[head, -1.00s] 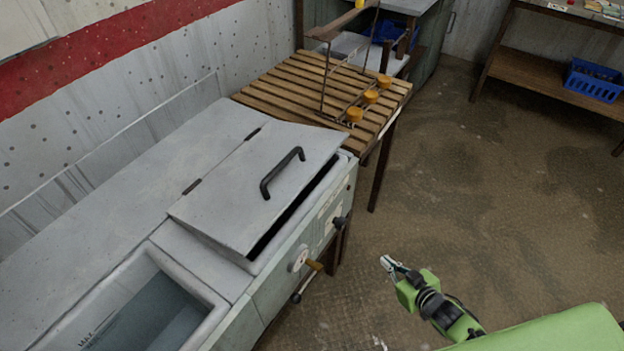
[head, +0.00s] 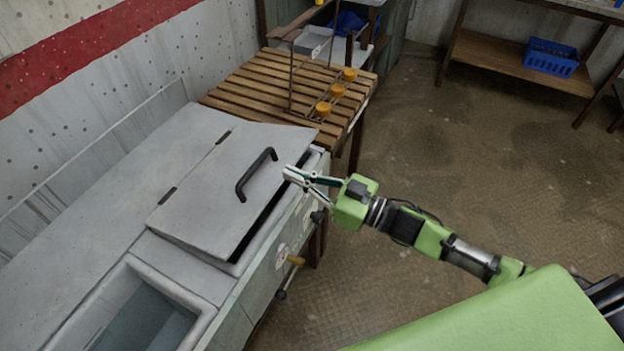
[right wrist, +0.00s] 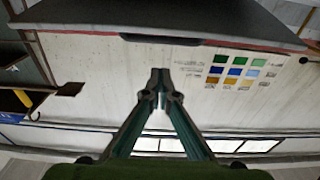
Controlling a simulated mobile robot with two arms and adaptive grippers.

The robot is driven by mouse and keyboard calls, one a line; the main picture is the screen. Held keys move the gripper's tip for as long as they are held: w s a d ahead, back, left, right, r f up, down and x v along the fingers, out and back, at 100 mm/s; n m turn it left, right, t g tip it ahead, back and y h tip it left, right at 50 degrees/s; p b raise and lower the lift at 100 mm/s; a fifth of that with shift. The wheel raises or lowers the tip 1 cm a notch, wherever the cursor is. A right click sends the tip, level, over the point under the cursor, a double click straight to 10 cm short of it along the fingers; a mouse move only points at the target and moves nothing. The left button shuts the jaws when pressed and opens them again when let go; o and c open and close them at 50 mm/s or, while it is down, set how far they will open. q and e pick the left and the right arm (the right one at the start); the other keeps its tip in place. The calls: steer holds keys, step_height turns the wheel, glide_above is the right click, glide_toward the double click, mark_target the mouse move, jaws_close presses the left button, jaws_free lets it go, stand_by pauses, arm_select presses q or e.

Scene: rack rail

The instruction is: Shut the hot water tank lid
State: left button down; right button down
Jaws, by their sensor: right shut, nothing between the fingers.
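The hot water tank lid (head: 215,195) is a grey hinged panel with a black bar handle (head: 256,175). It is slightly raised, with a dark gap along its front edge above the tank (head: 270,240). My right gripper (head: 290,175) is shut and empty, just right of the handle in the head view; I cannot tell whether it touches the lid. In the right wrist view its fingertips (right wrist: 161,75) meet, and a dark panel edge with a black handle-like bar (right wrist: 160,39) crosses the top. My left gripper is not in view.
An open water basin (head: 150,305) lies at the near left. A slatted wooden table (head: 250,90) with a wire rack stands behind. The floor (head: 460,170) to the right is clear.

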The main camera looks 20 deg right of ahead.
steer(key=f, duration=0.1)
steer(key=w+a+f, duration=0.1)
steer(key=w+f, duration=0.1)
steer(key=shift+a+f+p, duration=0.3)
steer(key=shift+a, duration=0.1)
steer(key=shift+s+f, duration=0.1)
